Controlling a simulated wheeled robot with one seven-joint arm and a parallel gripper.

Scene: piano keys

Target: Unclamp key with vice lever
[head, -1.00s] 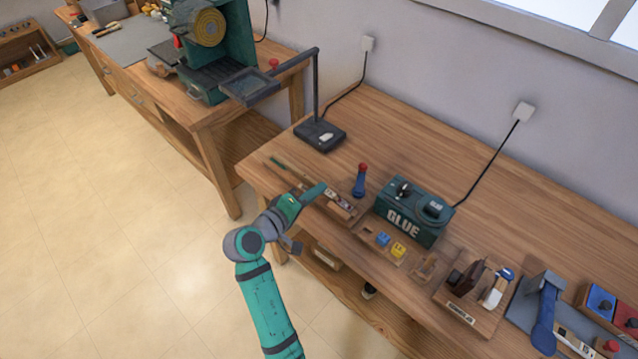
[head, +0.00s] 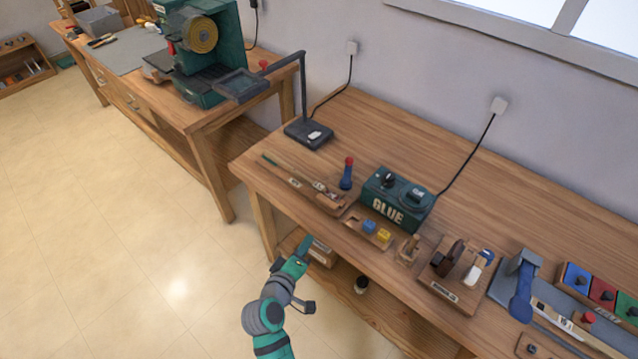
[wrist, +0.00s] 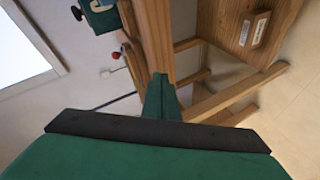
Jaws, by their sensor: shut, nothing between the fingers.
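A grey vice with a blue lever (head: 521,292) stands on the grey mat at the right of the bench in the head view. The lever points down toward the bench's front edge. A long pale key (head: 556,322) lies beside it to the right, partly hidden by the lever; I cannot tell how tightly it is clamped. My gripper (head: 305,246) is in front of the bench's front edge, far left of the vice and lever. It is shut and empty; its fingers also show together in the wrist view (wrist: 160,95), where neither vice nor key is seen.
A wooden jig (head: 457,285), a glue box (head: 397,200) and a small tray (head: 366,230) line the bench between gripper and vice. Blue, red and green blocks (head: 603,291) stand right of the vice. The floor at left is clear.

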